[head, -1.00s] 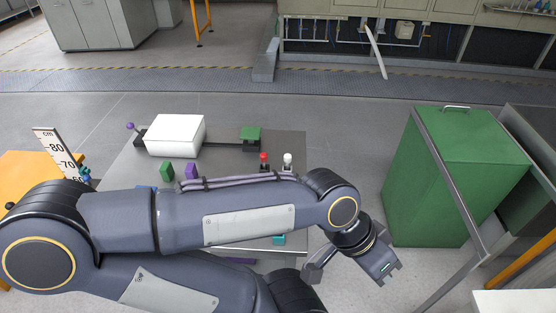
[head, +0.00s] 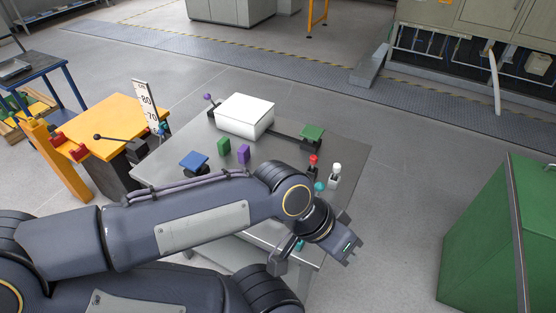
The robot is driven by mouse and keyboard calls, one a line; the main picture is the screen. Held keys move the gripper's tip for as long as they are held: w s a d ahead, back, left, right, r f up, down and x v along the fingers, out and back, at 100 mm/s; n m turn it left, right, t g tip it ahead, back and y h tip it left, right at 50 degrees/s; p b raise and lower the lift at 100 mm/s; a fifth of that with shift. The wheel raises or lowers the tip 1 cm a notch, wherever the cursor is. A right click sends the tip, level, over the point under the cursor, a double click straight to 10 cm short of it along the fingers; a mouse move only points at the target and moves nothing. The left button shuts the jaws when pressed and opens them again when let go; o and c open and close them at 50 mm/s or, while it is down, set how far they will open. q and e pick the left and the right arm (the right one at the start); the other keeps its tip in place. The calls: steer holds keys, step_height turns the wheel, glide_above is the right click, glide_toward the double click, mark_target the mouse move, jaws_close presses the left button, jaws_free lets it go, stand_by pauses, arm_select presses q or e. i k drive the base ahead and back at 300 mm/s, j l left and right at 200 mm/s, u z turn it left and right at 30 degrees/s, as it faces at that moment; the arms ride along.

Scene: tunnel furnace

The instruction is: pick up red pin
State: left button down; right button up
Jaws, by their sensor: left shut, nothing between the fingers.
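The red pin (head: 313,159) stands upright near the right side of the grey table (head: 345,155), its lower part dark. A white pin (head: 337,169) stands just right of it, and a teal knob (head: 319,186) is just in front. My left gripper (head: 346,250) is at the end of the arm coming in from the left. It is shut and empty, past the table's front right edge in the picture, nearer to me than the red pin and apart from it. My left arm hides part of the table's front. My right gripper is not in view.
A white box (head: 245,113), a green block (head: 224,146), a purple block (head: 243,153) and a blue plate (head: 194,160) are on the table. A green plate (head: 313,131) is behind the pins. A green cabinet (head: 490,240) stands at the right, with clear floor between.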

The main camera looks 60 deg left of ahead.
mark_target(314, 159)
steer(key=i+u, duration=0.1)
steer(key=u, duration=0.35)
steer(key=i+u, duration=0.1)
steer(key=u, duration=0.4)
steer(key=l+u, duration=0.15)
steer(key=u, duration=0.3)
steer(key=i+l+u, duration=0.1)
steer(key=u, duration=0.35)
steer(key=i+l+u, duration=0.1)
steer(key=u, duration=0.35)
steer(key=l+u, duration=0.2)
steer(key=u, duration=0.3)
steer(key=l+u, duration=0.35)
steer(key=i+l+u, duration=0.1)
steer(key=u, duration=0.25)
steer(key=l+u, duration=0.35)
